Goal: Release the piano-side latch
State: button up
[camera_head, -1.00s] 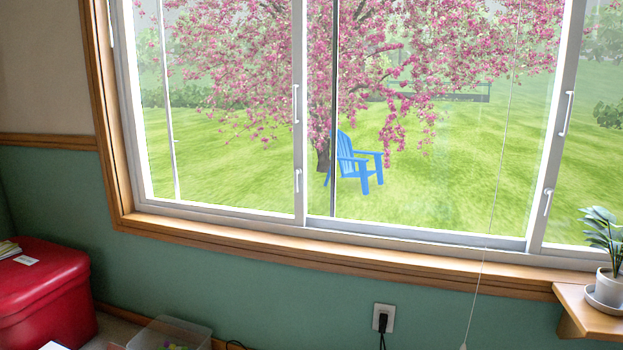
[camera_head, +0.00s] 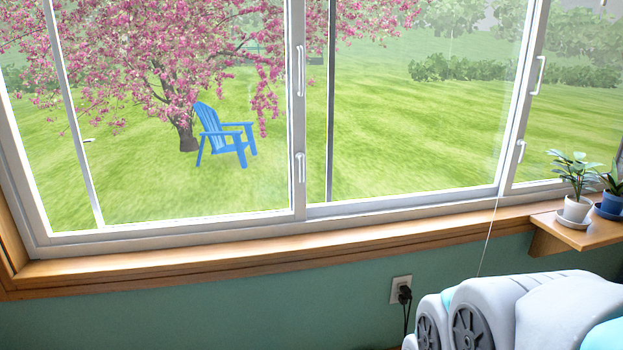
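The sliding window fills most of the view, with white frames and several small white handles or latches. On the middle upright there is an upper handle (camera_head: 300,70) and a lower latch-like piece (camera_head: 300,168). On the right upright there is another upper handle (camera_head: 539,75) and a lower latch-like piece (camera_head: 520,151). The piano is not in view, so I cannot tell which latch is on its side. Whether any latch is fastened is too small to tell. My gripper is not in view; only a grey and teal part of my arm shows at lower right.
A wooden sill (camera_head: 270,250) runs below the window. A wooden shelf (camera_head: 575,237) at right bears a plant in a white pot (camera_head: 577,208) and one in a blue pot (camera_head: 612,202). A thin cord (camera_head: 487,238) hangs near the wall outlet (camera_head: 400,289) with its plug.

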aim_at(300, 157)
jog(key=i+j, duration=0.2)
jog(key=j, duration=0.15)
jog(key=i+j+z, duration=0.1)
jog(key=i+j, duration=0.3)
jog(key=j, duration=0.25)
jog(key=z, duration=0.05)
